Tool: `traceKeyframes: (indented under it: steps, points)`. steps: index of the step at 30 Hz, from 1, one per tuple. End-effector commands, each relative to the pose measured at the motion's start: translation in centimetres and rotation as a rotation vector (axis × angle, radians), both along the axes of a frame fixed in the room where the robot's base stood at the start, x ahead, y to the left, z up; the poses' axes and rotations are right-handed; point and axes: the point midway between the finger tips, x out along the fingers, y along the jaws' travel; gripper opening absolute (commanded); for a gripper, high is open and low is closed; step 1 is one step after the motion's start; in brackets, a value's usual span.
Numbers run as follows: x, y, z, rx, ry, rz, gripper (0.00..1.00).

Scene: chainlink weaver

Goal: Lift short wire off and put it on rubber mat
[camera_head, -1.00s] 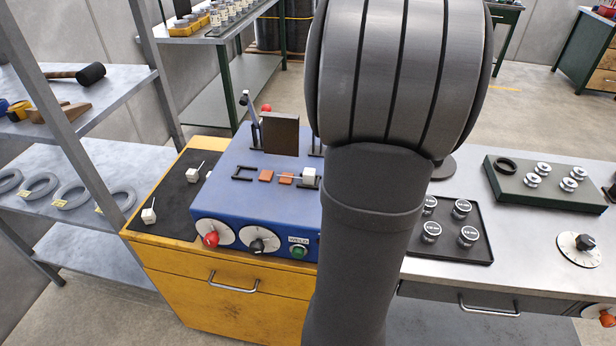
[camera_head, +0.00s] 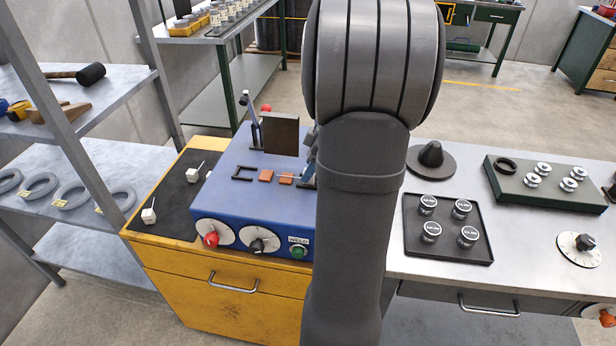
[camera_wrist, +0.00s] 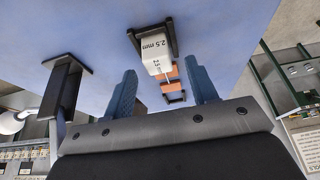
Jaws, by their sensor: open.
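A wire piece with a white block (camera_wrist: 156,52) marked 2.5 mm sits in a dark bracket on the blue welder (camera_head: 255,180). Its thin wire points along the copper pads (camera_head: 266,175). In the head view the block is hidden behind my gripper and arm. My gripper (camera_wrist: 164,70) is open, its blue fingers either side of the wire piece's line, and I see no contact; it also shows partly in the head view (camera_head: 309,172). The black rubber mat (camera_head: 172,205) lies on the yellow cabinet, left of the welder.
An upright dark plate (camera_head: 281,134) and a lever stand at the welder's back. Knobs and a green button (camera_head: 298,252) are on its front. A tray (camera_head: 447,247) of capped weights is right of my arm. The mat has bare room between its pieces.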

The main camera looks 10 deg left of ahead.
Motion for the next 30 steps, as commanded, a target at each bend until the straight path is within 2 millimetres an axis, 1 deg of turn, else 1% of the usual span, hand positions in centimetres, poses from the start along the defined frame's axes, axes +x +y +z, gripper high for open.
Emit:
traceKeyframes:
  steps: [1, 4, 11, 12, 14, 15, 19, 20, 26, 30]
  points:
    - [-0.01, 0.32, -0.65, 0.000, 0.002, 0.001, 0.53]
    - [0.01, 0.62, -1.41, 0.000, 0.000, -0.001, 0.53]
    - [0.04, 0.69, -1.59, 0.000, -0.001, -0.001, 0.53]
    - [0.04, 0.68, -1.58, 0.000, -0.001, -0.001, 0.51]
    - [0.04, 0.68, -1.57, 0.000, -0.001, -0.001, 0.39]
    - [0.04, 0.68, -1.57, 0.000, -0.001, -0.001, 0.31]
    - [0.04, 0.68, -1.56, 0.000, -0.001, -0.001, 0.06]
    - [0.04, 0.68, -1.56, 0.000, -0.001, -0.001, 0.04]
    - [0.05, 0.67, -1.53, 0.000, -0.001, -0.001, 0.04]
    - [0.08, 0.69, -1.13, 0.000, -0.003, -0.001, 0.04]
